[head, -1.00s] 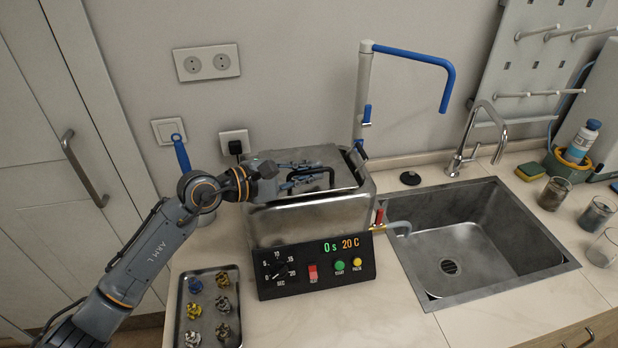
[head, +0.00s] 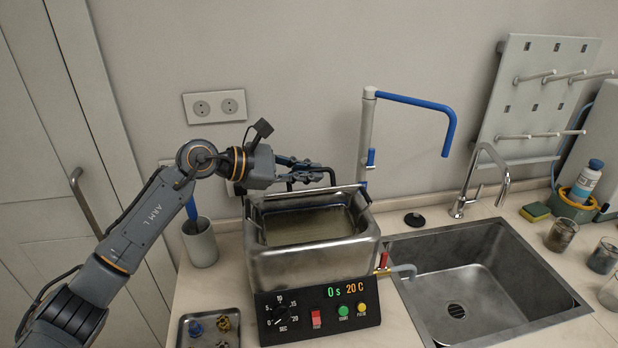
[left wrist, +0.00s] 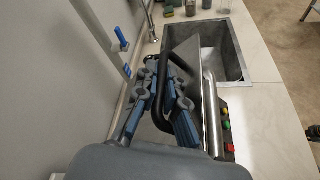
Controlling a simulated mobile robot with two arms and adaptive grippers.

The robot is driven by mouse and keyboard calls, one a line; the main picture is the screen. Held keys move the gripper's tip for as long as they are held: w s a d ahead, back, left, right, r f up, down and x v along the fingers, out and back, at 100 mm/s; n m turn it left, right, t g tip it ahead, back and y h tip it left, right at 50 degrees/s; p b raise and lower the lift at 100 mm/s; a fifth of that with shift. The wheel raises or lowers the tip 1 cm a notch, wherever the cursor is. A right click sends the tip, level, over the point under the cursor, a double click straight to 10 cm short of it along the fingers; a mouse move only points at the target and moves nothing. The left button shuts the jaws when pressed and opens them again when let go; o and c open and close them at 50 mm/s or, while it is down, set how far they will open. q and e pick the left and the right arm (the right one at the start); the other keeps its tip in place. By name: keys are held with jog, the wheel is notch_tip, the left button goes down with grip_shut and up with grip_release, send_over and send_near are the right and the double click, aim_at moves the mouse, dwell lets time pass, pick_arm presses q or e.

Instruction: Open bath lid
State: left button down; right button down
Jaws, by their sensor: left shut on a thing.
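The bath (head: 310,262) is a steel tank with a black control panel (head: 318,308) on its front, showing 0 s and 20 C. Its top is open and liquid shows inside. The lid (left wrist: 186,60) is tilted up at the back of the bath; in the head view it is seen nearly edge-on. My left gripper (head: 312,172) is above the rear of the bath, shut on the lid's black handle (head: 300,176). The handle also shows between the fingers in the left wrist view (left wrist: 161,100). My right gripper is not in view.
A sink (head: 475,280) with a steel faucet (head: 480,185) is to the right. A blue-spouted tap (head: 415,103) stands behind the bath. A grey cup (head: 200,243) and a tray (head: 185,335) of small parts are at left. The wall is close behind.

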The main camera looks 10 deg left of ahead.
pick_arm(q)
jog(key=shift+r, duration=0.1)
jog(key=c, duration=1.7)
grip_release()
jog(key=shift+a, duration=0.1)
jog(key=v, duration=1.2)
